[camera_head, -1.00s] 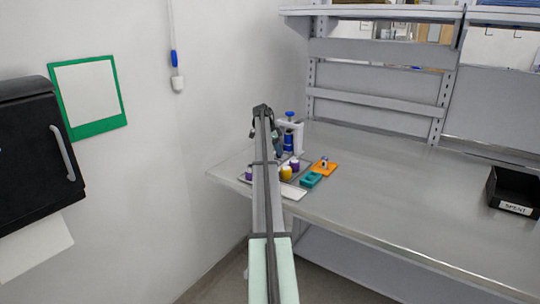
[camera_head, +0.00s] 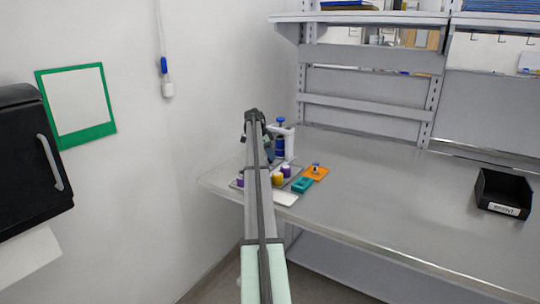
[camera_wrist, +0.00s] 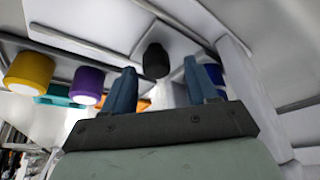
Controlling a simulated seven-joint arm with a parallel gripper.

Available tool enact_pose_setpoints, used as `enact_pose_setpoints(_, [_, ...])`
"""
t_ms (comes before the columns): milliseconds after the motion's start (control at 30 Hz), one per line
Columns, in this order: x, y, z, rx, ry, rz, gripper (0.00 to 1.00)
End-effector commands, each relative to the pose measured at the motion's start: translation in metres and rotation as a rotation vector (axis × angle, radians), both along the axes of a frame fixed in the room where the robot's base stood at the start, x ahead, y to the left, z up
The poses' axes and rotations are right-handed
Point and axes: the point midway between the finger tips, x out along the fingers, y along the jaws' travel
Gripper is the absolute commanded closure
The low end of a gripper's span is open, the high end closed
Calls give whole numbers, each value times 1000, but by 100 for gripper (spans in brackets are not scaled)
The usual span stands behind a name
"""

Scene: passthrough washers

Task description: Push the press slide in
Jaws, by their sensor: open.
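The press (camera_head: 289,139) is a white frame with a blue cylinder (camera_head: 280,147) and a blue knob on top, at the back left of the bench. My gripper (camera_head: 255,122) is just left of it, mostly hidden behind my own arm. In the wrist view my gripper (camera_wrist: 159,66) is open, with two blue fingers apart. A dark round knob (camera_wrist: 156,56) on a pale surface shows between and beyond the fingertips. It may be the press slide's end; I cannot tell whether the fingers touch it. A blue part (camera_wrist: 214,74) shows behind the right finger.
A yellow pot (camera_head: 278,177) and purple pots (camera_head: 286,170) stand on a tray in front of the press. A teal block (camera_head: 301,185) and an orange plate (camera_head: 315,173) lie to the right. A black bin (camera_head: 503,193) is far right. The bench between is clear.

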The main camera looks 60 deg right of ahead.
Motion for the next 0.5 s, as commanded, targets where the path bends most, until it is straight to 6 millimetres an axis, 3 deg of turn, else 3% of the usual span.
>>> enact_pose_setpoints(500, [25,24,84,-2,-1,1,42])
